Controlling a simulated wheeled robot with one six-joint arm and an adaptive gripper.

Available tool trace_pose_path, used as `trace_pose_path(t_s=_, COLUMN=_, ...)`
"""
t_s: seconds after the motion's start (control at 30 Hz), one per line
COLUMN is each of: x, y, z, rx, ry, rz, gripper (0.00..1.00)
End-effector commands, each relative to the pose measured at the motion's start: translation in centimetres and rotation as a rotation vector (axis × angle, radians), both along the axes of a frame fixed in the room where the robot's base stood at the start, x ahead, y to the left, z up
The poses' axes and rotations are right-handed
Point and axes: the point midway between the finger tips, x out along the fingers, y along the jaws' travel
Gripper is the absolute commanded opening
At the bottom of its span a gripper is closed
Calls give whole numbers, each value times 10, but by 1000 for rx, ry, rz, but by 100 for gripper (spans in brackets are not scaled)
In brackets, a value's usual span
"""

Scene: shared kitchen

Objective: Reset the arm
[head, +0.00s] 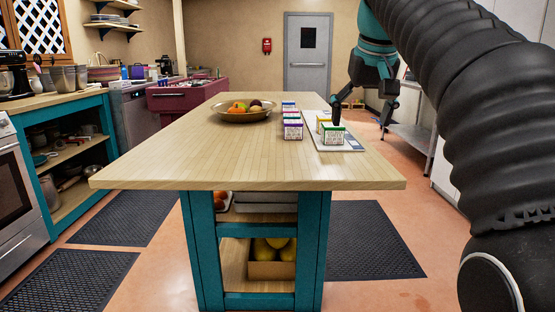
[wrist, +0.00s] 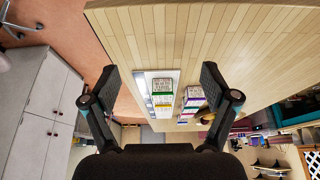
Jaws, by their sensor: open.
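My gripper (head: 361,112) hangs over the right edge of the island table, its two dark fingers spread wide. In the head view its left fingertip overlaps the green-banded box (head: 333,135); I cannot tell whether they touch. In the wrist view my gripper (wrist: 160,82) shows nothing held; the fingers frame the boxes from above. The green-banded box also shows there (wrist: 162,88), with a yellow-banded box (wrist: 158,119) beyond it. My arm reaches out from the right side of the head view.
Both boxes stand on a white board (head: 357,147) on the wooden island (head: 210,155). Beside it is a row of boxes, with a purple-banded box (head: 292,130) in front. A fruit bowl (head: 244,116) sits left of them.

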Motion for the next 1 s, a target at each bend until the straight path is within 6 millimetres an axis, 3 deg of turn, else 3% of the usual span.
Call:
trace_pose_path(t_s=0.27, x=-29, y=0, z=-25, rx=0, ry=-11, rz=0, gripper=86)
trace_pose_path(t_s=0.47, x=-68, y=0, z=-66, rx=0, ry=-27, rz=0, gripper=86)
trace_pose_path(t_s=0.77, x=-141, y=0, z=-160, rx=0, ry=-55, rz=0, gripper=86)
trace_pose_path(t_s=1.0, x=-200, y=0, z=-249, rx=0, ry=-77, rz=0, gripper=86)
